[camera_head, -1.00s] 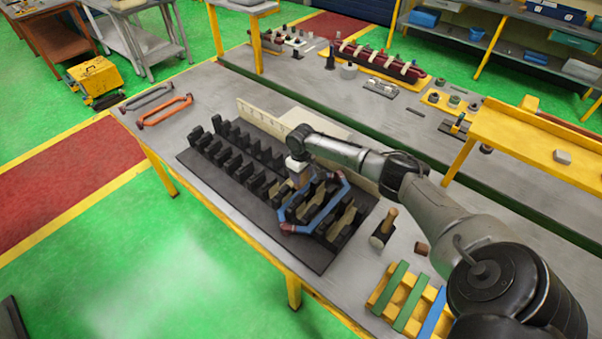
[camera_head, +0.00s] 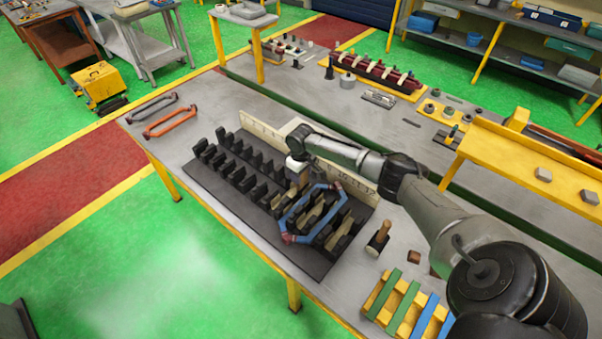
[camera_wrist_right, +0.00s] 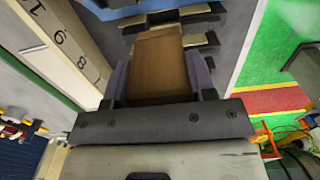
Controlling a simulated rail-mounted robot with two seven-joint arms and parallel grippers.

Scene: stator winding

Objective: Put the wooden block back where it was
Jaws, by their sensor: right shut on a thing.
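My right gripper (camera_head: 298,180) hangs over the middle of the black slotted stator fixture (camera_head: 222,196). In the right wrist view it is shut on a brown wooden block (camera_wrist_right: 158,62), with a dark finger on each side. Whether the block touches the fixture below cannot be told. A blue coil (camera_head: 288,222) lies over the teeth at the fixture's near right end, just beside the gripper, and its blue edge also shows in the wrist view (camera_wrist_right: 122,10). My left gripper is not in view.
A pale numbered board (camera_head: 262,132) stands along the fixture's back edge. A mallet (camera_head: 378,240), a small brown block (camera_head: 414,257) and green, yellow and blue slats (camera_head: 405,305) lie to the right. Orange and grey coils lie at the far left.

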